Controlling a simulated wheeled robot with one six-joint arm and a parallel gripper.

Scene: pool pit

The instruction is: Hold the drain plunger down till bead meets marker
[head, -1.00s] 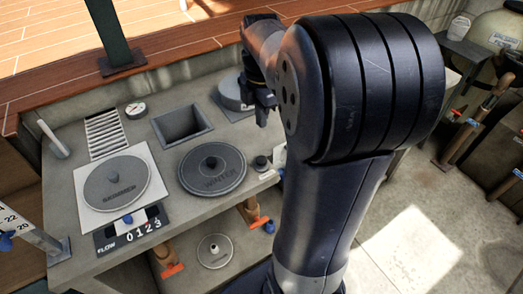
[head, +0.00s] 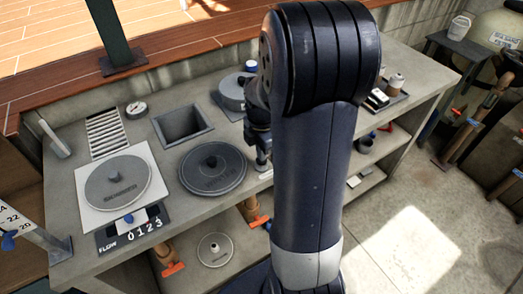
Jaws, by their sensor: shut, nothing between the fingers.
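My gripper (head: 262,160) points down over the bench just right of the dark WINTER lid (head: 212,168). It is shut with nothing held. The small dark knob that stood there earlier, likely the drain plunger, is hidden behind it; I cannot tell whether they touch. At the left edge a slanted numbered scale (head: 38,236) carries a blue piece (head: 10,241); I cannot tell whether that is the bead or the marker. A FLOW plate (head: 130,232) marked 0 to 3 has a blue knob (head: 128,219) above it.
The SKIMMER lid (head: 118,182) lies left on the bench, with a square opening (head: 182,125) behind. A round grey housing (head: 231,92) stands behind my gripper. Orange-handled valves (head: 173,268) sit below. A small tray (head: 385,99) is at right.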

